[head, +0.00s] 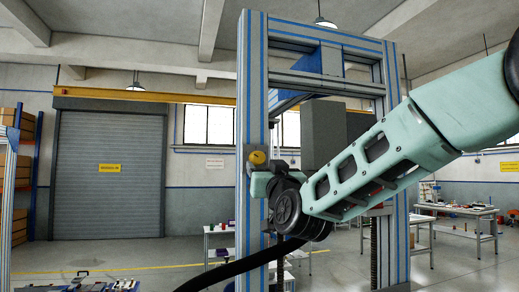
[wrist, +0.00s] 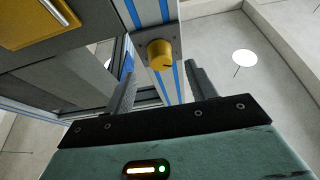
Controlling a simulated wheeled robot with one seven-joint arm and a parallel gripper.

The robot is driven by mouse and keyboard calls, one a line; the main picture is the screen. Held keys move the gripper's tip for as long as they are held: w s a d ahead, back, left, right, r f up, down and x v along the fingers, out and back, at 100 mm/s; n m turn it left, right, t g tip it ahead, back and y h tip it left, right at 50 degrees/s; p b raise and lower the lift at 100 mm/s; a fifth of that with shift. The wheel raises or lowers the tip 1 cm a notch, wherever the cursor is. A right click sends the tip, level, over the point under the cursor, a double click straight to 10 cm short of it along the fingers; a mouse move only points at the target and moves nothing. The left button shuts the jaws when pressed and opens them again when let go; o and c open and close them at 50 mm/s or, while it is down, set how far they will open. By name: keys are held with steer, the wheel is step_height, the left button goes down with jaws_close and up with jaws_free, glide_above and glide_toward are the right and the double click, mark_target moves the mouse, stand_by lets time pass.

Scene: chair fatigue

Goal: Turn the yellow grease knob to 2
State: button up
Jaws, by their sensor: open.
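The yellow grease knob (wrist: 160,54) is a round knob on a small grey plate fixed to a blue-striped aluminium post. In the wrist view it sits beyond my gripper (wrist: 158,88), between the two fingers and apart from them. The fingers are spread open and empty. In the head view the knob (head: 257,158) shows on the left post of the frame, just above the end of my arm. My gripper's fingers are hidden there. The numbers around the knob are too small to read, and I cannot tell its setting.
The blue-striped frame (head: 247,100) stands upright in front of me. A dark grey box (head: 323,132) hangs within it, behind my arm. A yellow panel (wrist: 35,20) is at the upper left of the wrist view. Tables (head: 455,211) stand at the right; open floor lies left.

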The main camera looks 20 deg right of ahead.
mark_target(259, 161)
steer(key=p+x, duration=0.2)
steer(key=x, duration=0.3)
steer(key=shift+w+r+p, duration=0.1)
steer(key=shift+w+p, duration=0.15)
steer(key=shift+p, duration=0.05)
steer(key=c, duration=1)
